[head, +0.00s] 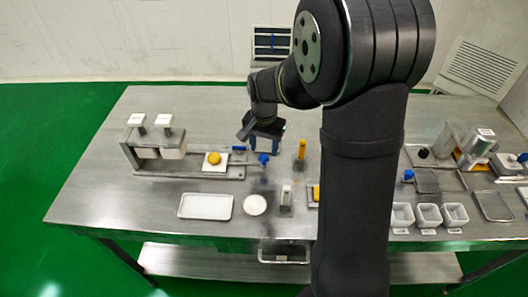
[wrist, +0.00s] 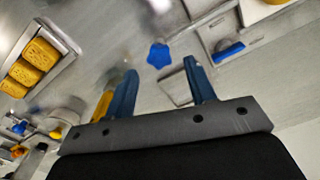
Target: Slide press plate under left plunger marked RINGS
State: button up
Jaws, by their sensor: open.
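The press frame (head: 150,143) stands at the left of the steel table in the head view, with two white-topped plungers side by side. The left plunger (head: 137,120) has no mark I can read. A blue handle (head: 239,149) is at the rails' right part; a blue handle also shows in the wrist view (wrist: 229,51). My gripper (head: 263,147) is open above the table, right of the plate. Its blue fingers (wrist: 162,88) show apart and empty in the wrist view.
A blue knob (head: 264,160) sits below my gripper; a star-shaped one shows in the wrist view (wrist: 158,55). A white tray (head: 206,207) and round white disc (head: 255,205) lie in front. White bins (head: 428,215) stand at right.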

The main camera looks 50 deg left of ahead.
aim_at(264, 155)
jog(key=shift+f, duration=1.55)
jog(key=shift+c, duration=0.2)
grip_shut()
jog(key=s+a, duration=1.1)
jog(key=shift+s+a, duration=0.3)
jog(key=shift+o, duration=0.2)
grip_release()
notch_tip(264, 155, up, 18)
jog(key=shift+f, duration=0.25)
